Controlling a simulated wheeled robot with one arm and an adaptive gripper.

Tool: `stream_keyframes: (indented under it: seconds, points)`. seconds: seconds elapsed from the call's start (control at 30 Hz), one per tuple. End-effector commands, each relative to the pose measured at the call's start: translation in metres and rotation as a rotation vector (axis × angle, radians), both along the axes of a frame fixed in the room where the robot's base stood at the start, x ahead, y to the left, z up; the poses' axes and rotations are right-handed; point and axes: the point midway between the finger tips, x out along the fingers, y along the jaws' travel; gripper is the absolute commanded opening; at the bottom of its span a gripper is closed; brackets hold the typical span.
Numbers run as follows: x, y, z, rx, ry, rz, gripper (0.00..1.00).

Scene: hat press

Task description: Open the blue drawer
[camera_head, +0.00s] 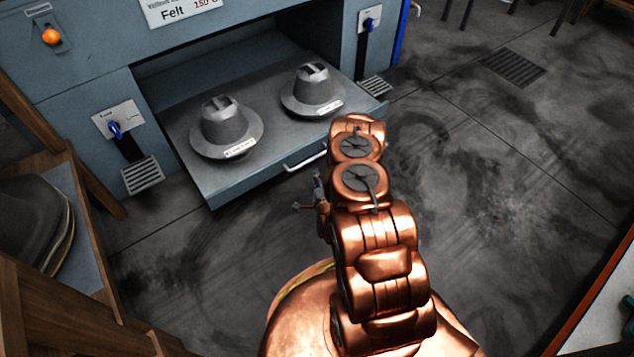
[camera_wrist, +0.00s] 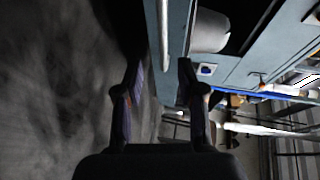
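The blue-grey drawer (camera_head: 262,171) stands pulled out from the press, with two grey hats (camera_head: 225,127) (camera_head: 312,90) on it. Its pale bar handle (camera_head: 306,159) is on the front edge. My gripper (camera_head: 315,190) is low in front of the drawer, just below the handle in the head view, and partly hidden by my copper arm. In the wrist view my gripper (camera_wrist: 160,75) has its two dark fingers apart, with nothing visible between the tips. The handle (camera_wrist: 165,35) shows as a light upright bar beyond the fingertips, apart from them.
The blue-grey press (camera_head: 95,50) has a lever panel (camera_head: 115,120) left of the drawer and another (camera_head: 369,18) to the right. A wooden rack (camera_head: 45,290) with dark felt pieces stands at the left. The floor (camera_head: 480,170) to the right is clear.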

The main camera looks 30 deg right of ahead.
Motion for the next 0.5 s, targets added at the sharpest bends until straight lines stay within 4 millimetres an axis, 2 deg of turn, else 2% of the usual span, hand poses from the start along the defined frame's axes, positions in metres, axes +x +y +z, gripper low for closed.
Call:
stream_keyframes:
  seconds: [0.5]
  points:
    - [-0.014,0.005,0.004,-0.002,-0.004,-0.002,0.39]
